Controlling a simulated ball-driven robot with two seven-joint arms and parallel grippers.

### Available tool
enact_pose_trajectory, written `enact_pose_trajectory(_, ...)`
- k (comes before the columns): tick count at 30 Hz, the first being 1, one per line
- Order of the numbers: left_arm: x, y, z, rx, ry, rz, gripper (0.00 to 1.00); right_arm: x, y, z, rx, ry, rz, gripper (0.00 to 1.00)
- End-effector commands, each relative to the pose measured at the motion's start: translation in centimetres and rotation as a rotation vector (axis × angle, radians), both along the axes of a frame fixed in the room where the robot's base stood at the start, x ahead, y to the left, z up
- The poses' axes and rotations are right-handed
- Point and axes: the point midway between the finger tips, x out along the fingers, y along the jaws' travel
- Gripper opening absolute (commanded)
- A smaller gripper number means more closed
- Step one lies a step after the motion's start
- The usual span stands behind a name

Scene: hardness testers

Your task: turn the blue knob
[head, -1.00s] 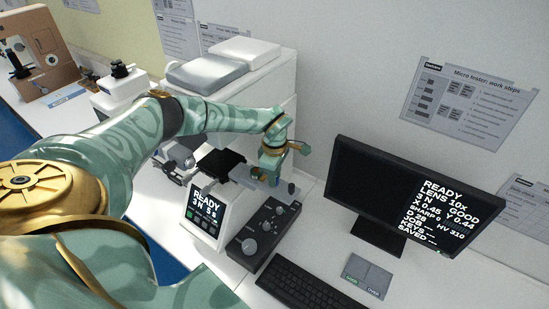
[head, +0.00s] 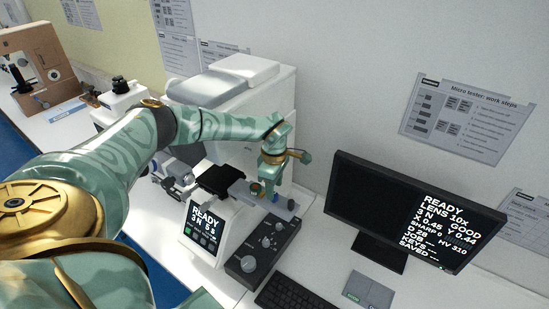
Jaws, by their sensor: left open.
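A small blue knob (head: 275,197) shows on a grey bar (head: 241,189) at the front of the white tester. A brass-coloured piece (head: 257,188) stands just left of it. My left gripper (head: 268,181) points down right above these, open, with its fingertips close to the blue knob. The gripper partly covers this spot, so I cannot tell whether a finger touches the knob. My right gripper is out of view.
A dark control box (head: 257,254) with grey knobs and a tilted screen (head: 204,229) stand in front. A monitor (head: 410,213), a keyboard (head: 290,291) and a small pad (head: 368,291) lie to the right. A white wall is behind.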

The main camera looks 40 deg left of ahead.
Motion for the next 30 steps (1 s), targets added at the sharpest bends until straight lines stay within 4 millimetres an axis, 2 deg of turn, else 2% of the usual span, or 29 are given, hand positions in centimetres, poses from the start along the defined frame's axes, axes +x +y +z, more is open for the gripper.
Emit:
enact_pose_trajectory(9, 0.1, 0.0, 8.6, 0.0, -0.005, 0.0, 0.46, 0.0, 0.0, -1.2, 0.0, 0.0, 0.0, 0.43)
enact_pose_trajectory(15, 0.1, 0.0, 12.4, 0.001, -0.004, 0.0, 0.46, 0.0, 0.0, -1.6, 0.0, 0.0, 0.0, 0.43)
enact_pose_trajectory(21, 0.1, 0.0, 13.8, 0.0, -0.001, -0.001, 0.46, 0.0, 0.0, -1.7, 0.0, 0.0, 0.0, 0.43)
enact_pose_trajectory(30, 0.1, 0.0, 13.8, 0.0, -0.001, 0.0, 0.46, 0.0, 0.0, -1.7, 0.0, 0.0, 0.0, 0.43)
